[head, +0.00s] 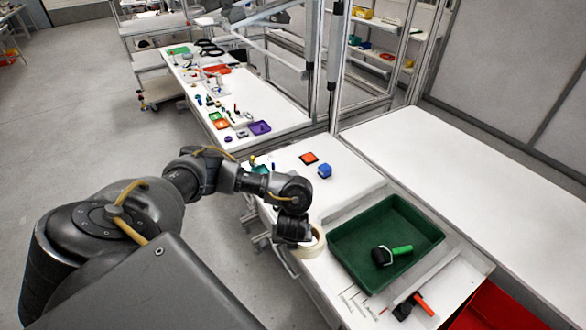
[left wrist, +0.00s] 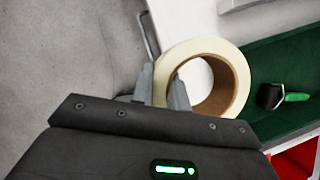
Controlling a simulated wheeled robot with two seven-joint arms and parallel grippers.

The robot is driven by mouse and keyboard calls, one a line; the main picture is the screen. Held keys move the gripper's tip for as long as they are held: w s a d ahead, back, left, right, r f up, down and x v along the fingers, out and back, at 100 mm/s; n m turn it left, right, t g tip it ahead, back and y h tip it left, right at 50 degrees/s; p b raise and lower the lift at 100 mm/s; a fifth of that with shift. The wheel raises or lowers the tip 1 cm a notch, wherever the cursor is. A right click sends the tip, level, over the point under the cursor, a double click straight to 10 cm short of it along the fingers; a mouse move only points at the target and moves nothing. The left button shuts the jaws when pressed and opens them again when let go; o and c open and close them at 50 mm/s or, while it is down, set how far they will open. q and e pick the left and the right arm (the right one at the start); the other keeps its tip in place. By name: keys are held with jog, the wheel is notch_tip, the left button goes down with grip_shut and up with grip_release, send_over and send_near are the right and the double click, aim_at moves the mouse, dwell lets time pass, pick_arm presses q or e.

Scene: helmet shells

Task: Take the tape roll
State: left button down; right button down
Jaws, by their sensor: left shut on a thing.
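The tape roll (head: 313,244) is a cream ring with a brown core. It is at my left gripper (head: 303,240), near the left edge of the white table beside the green tray. In the left wrist view the tape roll (left wrist: 236,75) shows its open core. The fingers of my left gripper (left wrist: 163,85) straddle the roll's wall, one outside and one inside the core, and are shut on it. I cannot tell whether the roll touches the table. My right gripper is not in view.
The green tray (head: 340,243) holds a black roller with a green handle (head: 392,254). A blue cube (head: 325,171) and an orange-black square (head: 309,158) lie behind. A tool with an orange handle (head: 424,304) lies in front, near a red bin (head: 490,308).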

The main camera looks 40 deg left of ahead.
pick_arm(q)
jog(key=s+d, duration=0.1)
jog(key=s+r, duration=0.1)
jog(key=s+d+r, duration=0.1)
jog(key=shift+s+d, duration=0.35)
